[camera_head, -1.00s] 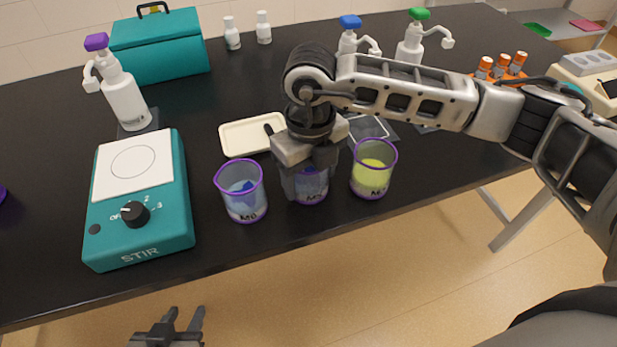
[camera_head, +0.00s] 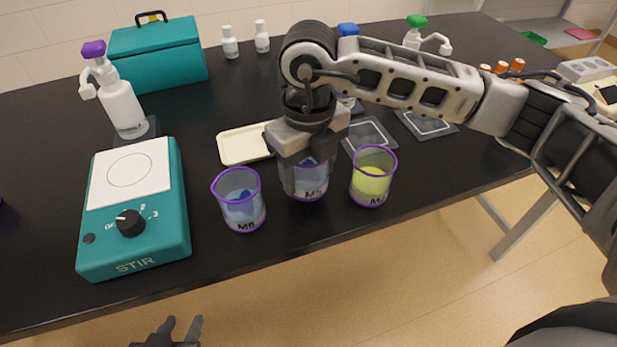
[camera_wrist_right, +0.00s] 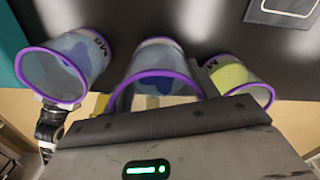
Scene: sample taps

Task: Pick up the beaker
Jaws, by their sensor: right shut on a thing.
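Three purple-rimmed beakers stand in a row near the front edge of the table. My right gripper (camera_head: 305,165) is shut on the middle beaker (camera_head: 311,189), which holds bluish liquid; the gripper hides its upper part. This beaker also shows in the right wrist view (camera_wrist_right: 158,65), its rim close to the gripper. The left beaker (camera_head: 241,204), with blue liquid, and the right beaker (camera_head: 372,180), with yellow-green liquid, stand close on either side. I cannot tell if the middle beaker touches the table. My left gripper (camera_head: 182,328) is open and empty, low in front of the table.
A teal stirrer (camera_head: 135,220) with a white top stands to the left. A cream tray (camera_head: 240,147) lies behind the beakers. A purple-topped pump bottle (camera_head: 122,103), a teal case (camera_head: 158,55) and small white bottles (camera_head: 230,45) stand further back. The table's front edge is close to the beakers.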

